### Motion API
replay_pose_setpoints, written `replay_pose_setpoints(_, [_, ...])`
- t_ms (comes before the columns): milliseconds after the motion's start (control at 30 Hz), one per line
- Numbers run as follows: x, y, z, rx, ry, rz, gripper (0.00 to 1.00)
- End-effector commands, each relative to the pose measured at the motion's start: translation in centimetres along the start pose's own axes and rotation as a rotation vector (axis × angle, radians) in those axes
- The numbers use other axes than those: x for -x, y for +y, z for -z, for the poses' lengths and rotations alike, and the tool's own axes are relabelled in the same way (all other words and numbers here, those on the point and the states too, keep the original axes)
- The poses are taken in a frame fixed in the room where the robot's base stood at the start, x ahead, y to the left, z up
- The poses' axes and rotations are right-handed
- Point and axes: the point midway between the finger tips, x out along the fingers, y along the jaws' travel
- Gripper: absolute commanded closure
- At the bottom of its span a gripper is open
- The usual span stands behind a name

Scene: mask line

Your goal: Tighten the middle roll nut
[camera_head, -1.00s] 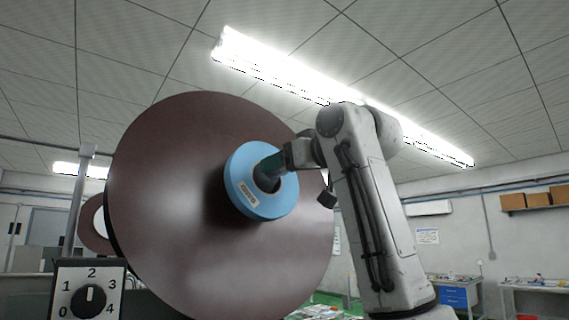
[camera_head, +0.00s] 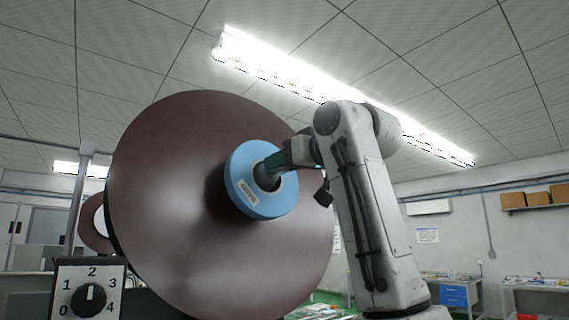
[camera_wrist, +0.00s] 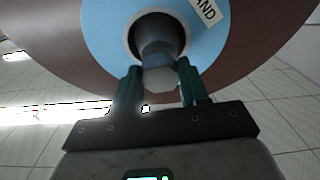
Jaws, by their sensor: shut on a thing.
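The large dark brown roll disc (camera_head: 170,220) stands upright, with a blue ring (camera_head: 240,185) on its face. In the wrist view the blue ring (camera_wrist: 105,25) surrounds a pale-rimmed bore. The grey faceted nut (camera_wrist: 160,78) sits at the end of the shaft (camera_wrist: 158,45) in that bore. My gripper (camera_wrist: 160,86) has its teal fingers on either side of the nut and is shut on it. In the head view my gripper (camera_head: 268,170) reaches the ring's centre from the right. Its fingers partly cover the nut there.
A dial panel (camera_head: 90,292) with a black knob stands at the lower left. A grey post (camera_head: 74,210) and a smaller brown roll (camera_head: 93,222) stand behind the large disc. Blue-drawered benches (camera_head: 453,296) are far off at the right.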

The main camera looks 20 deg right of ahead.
Motion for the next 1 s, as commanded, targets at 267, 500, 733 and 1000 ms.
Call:
replay_pose_setpoints(267, [0.0,0.0,0.0,-0.001,0.001,0.000,0.32])
replay_pose_setpoints(500, [0.1,0.0,0.0,0.000,0.001,0.000,0.30])
replay_pose_setpoints(733, [2.1,0.0,-0.3,0.001,0.003,-0.001,0.30])
replay_pose_setpoints(1000, [7.4,0.0,-0.3,0.001,0.004,-0.001,0.30])
